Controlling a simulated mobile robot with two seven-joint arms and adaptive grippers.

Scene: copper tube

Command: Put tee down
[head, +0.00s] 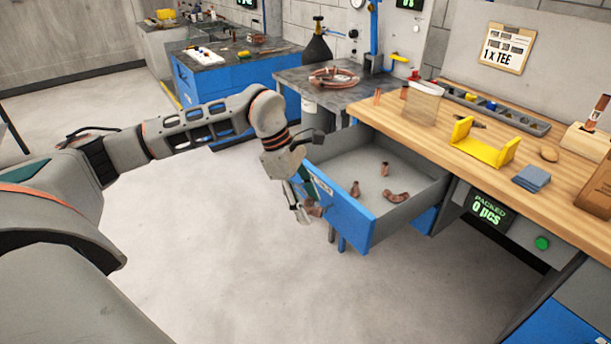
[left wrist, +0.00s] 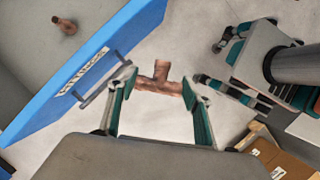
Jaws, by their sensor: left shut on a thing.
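My left gripper (head: 308,211) hangs just outside the blue front of the open drawer (head: 345,213). It is shut on a copper tee (left wrist: 158,80), which shows between the fingertips in the left wrist view; in the head view the tee (head: 315,211) is small and partly hidden by the fingers. The tee is above the floor and apart from the drawer front. My right gripper (left wrist: 207,62) shows at the upper right of the left wrist view, with its fingers apart. It is not in the head view.
Copper fittings (head: 397,195) lie spread in the grey drawer, with bare floor between them. The wooden bench (head: 440,135) carries a yellow stand (head: 482,148), a clear container (head: 423,103) and a blue cloth (head: 532,178). A card on the wall (head: 503,48) reads 1 x TEE.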

